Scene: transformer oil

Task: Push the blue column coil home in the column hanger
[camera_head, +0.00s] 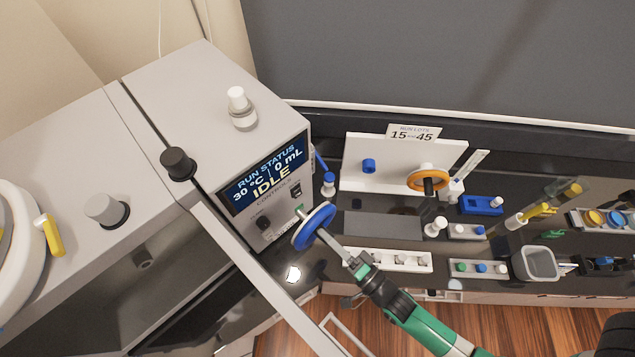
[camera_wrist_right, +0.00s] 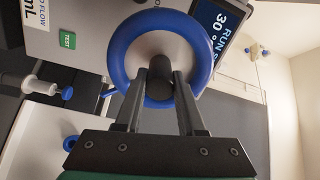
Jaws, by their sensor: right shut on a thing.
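The blue column coil (camera_head: 314,226) is a blue ring around a pale disc with a dark hub. My right gripper (camera_head: 325,236) is shut on it, in front of the instrument's control panel. In the right wrist view my right gripper (camera_wrist_right: 160,82) clasps the dark hub, and the coil's blue ring (camera_wrist_right: 116,52) faces the camera. The column hanger (camera_head: 390,150) seems to be the white upright board at the back, with a bare blue peg (camera_head: 368,165) and an orange coil (camera_head: 428,180) on it. The held coil is apart from the board. My left gripper is not in view.
The grey instrument (camera_head: 215,90) with its status screen (camera_head: 265,177) stands close left of the coil. A grey mat (camera_head: 382,225), a white rack (camera_head: 388,261) and small vials lie before the board. A grey tub (camera_head: 541,263) stands at the right.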

